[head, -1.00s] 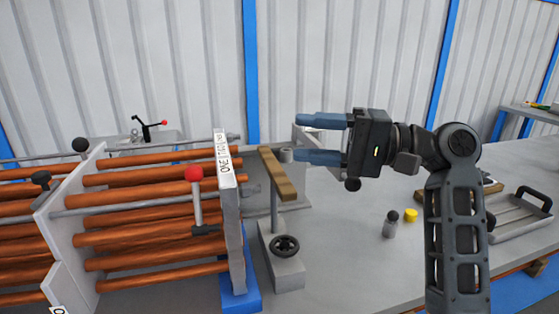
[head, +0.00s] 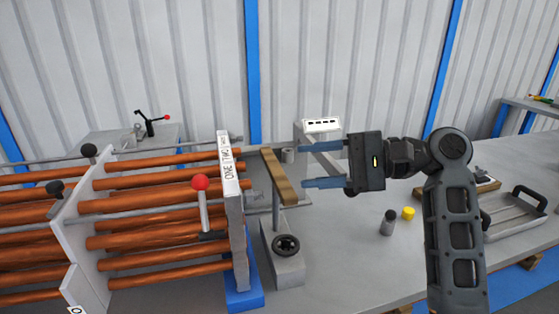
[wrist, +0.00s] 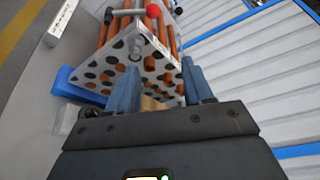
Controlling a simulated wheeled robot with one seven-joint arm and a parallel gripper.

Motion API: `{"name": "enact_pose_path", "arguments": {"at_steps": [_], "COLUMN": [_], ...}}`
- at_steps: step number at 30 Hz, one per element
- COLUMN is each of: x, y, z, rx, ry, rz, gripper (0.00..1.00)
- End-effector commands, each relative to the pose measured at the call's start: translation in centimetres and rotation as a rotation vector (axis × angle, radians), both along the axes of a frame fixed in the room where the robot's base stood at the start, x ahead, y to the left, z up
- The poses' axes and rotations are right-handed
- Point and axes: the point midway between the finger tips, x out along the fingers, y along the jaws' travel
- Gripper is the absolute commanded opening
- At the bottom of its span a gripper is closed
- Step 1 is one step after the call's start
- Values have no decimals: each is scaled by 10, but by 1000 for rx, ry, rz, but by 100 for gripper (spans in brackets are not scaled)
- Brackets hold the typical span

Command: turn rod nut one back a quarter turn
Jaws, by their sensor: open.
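A white upright plate (head: 236,215) with lettering reading ONE and TWO along its top edge stands at the end of the copper tube bundle (head: 165,224). In the wrist view its face (wrist: 150,75) shows many holes, some with copper tube ends. A red-knobbed lever (head: 201,183) stands beside it, on the tube side. Grey rods (head: 150,203) run along the bundle. I cannot tell which nut is rod nut one. My gripper (head: 305,165) is open and empty, right of the plate, its fingers pointing at it, apart from it.
A wooden bar (head: 279,178) on a grey stand with a black handwheel (head: 286,245) lies between plate and gripper. A white slotted box (head: 321,125) is behind the fingers. A grey bottle (head: 387,223), yellow cap (head: 408,213) and grey tray (head: 515,212) are on the right.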

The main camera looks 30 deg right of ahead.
Motion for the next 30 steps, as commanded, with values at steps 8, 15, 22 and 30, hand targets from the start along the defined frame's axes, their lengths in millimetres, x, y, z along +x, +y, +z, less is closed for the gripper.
{"name": "enact_pose_path", "arguments": {"at_steps": [8,15,22,30], "x": [3,19,37,44], "y": [20,44,69,79], "z": [-33,-42,-51,-54], "rx": [92,93,92,92], "ry": [319,321,319,318], "rz": [-9,-7,-8,-10], "gripper": [51,51,51,51]}}
